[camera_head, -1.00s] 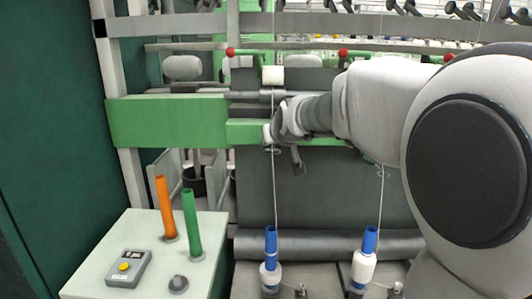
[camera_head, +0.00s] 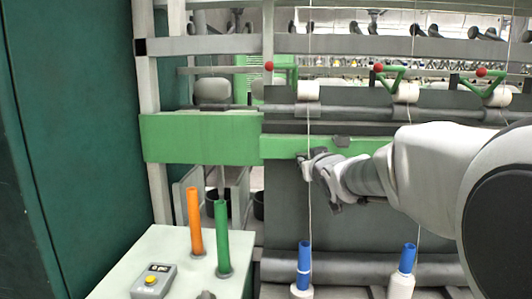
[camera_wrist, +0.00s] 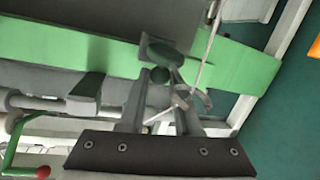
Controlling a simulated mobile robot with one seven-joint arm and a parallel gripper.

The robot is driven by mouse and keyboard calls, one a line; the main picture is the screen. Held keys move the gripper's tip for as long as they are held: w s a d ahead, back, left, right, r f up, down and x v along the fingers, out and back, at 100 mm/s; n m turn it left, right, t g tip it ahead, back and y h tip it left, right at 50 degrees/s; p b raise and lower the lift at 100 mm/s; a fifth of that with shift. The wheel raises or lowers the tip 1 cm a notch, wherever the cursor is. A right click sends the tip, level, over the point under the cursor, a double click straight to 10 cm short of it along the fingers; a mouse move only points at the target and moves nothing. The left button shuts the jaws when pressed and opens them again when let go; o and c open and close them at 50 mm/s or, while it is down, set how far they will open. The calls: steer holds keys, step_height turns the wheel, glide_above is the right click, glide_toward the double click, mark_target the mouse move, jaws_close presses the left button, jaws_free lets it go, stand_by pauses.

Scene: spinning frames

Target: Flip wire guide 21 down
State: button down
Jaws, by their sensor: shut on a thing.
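The wire guide (camera_wrist: 204,99) is a small grey metal hook or ring on the green rail (camera_wrist: 235,65), beside a taut white thread, in the wrist view. My gripper (camera_wrist: 163,98) is shut on the guide's thin metal part between its two grey fingers. In the head view my gripper (camera_head: 312,165) sits at the lower edge of the green rail (camera_head: 205,138), close to the thread above the left bobbin. The guide is too small and covered there to make out, and I cannot tell its exact tilt.
White bobbins with blue tubes (camera_head: 304,262) stand below. Red-knobbed green levers (camera_head: 378,68) and rollers lie above the rail. A table (camera_head: 125,262) with orange (camera_head: 195,222) and green (camera_head: 222,238) tubes and a button box (camera_head: 154,282) stands at left. Taut threads run vertically nearby.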

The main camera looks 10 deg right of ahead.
steer(key=shift+s+d+f+t+b, duration=0.1)
steer(key=shift+f+t+b, duration=0.2)
steer(key=shift+f+b, duration=0.45)
steer(key=b, duration=0.2)
steer(key=shift+s+t+b, duration=0.15)
steer(key=shift+t+b, duration=0.15)
steer(key=shift+b, duration=0.55)
steer(key=c, duration=0.6)
jaws_free()
steer(key=shift+s+r, duration=0.1)
steer(key=shift+r, duration=0.1)
steer(key=shift+s, duration=0.1)
